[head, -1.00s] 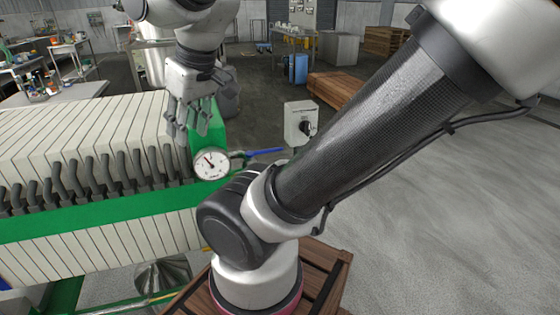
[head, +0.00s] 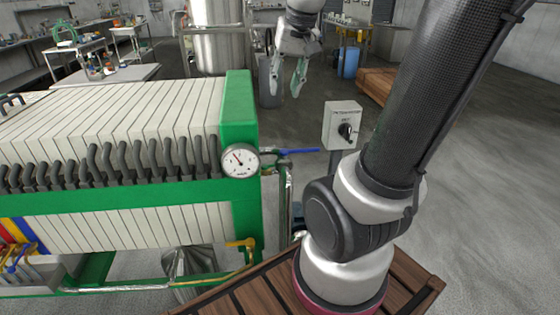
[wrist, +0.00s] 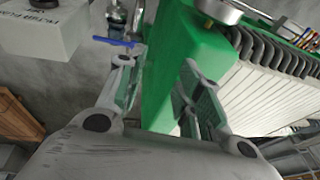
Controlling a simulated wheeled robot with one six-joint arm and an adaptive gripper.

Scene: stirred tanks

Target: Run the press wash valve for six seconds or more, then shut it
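A valve with a blue lever (head: 298,151) sits on the pipework at the right end of the green and white filter press (head: 240,110), just right of a round dial gauge (head: 240,161). The lever points right, away from the press; I cannot tell if water flows. The lever also shows in the wrist view (wrist: 113,41), beyond and left of the left finger. My gripper (head: 297,78) is open and empty, fingers down, above and beyond the lever. In the wrist view, the green press end (wrist: 170,85) shows between my fingers (wrist: 158,78). Nothing touches the lever.
A grey switch box (head: 342,125) with a black knob stands on a post right of the lever. A yellow-handled pipe fitting (head: 243,243) is low on the press. A steel tank (head: 217,40) stands behind. Open floor (head: 480,190) lies to the right.

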